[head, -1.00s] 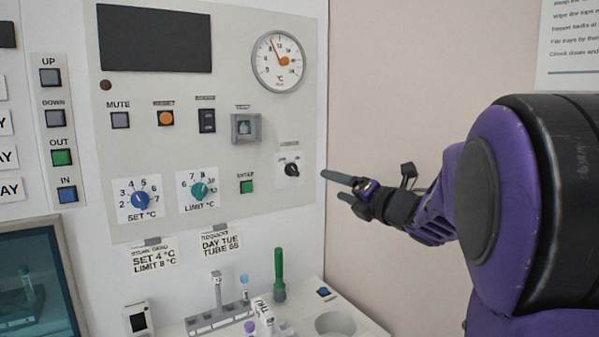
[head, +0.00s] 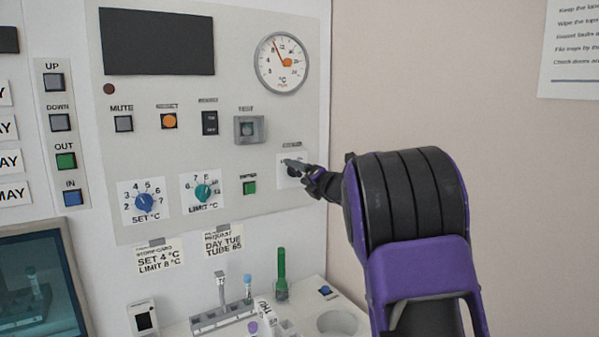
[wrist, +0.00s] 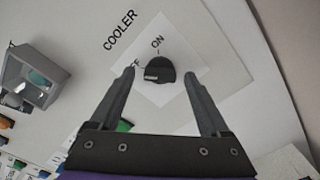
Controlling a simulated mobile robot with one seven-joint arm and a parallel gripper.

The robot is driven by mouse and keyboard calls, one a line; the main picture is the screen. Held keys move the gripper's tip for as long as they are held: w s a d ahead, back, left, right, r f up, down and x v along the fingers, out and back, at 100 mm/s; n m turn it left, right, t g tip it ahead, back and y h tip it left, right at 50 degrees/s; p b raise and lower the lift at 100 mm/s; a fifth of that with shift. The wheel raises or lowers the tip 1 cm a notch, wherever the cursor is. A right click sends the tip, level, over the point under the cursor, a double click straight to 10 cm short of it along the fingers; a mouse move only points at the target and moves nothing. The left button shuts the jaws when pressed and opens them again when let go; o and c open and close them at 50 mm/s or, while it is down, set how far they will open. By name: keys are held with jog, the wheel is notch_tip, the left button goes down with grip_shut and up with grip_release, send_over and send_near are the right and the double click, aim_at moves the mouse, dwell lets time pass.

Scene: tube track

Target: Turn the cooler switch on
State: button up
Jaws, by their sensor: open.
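The cooler switch (wrist: 159,71) is a black rotary knob on a white square plate, under the label COOLER. The word ON is printed above it, and the OFF mark at its left is partly covered by a finger. In the wrist view my gripper (wrist: 160,78) is open, with one finger on each side of the knob. I cannot tell whether the fingers touch it. In the head view my gripper (head: 296,166) is at the switch's plate (head: 284,180) and hides most of the knob.
The guarded TEST button (head: 249,129) sits up and left of the switch. The green button (head: 249,187) and LIMIT dial (head: 203,192) are to its left. A round gauge (head: 282,63) is above.

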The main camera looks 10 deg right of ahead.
jog(key=shift+w+a, duration=0.1)
jog(key=shift+w, duration=0.1)
grip_shut()
dwell(0.4)
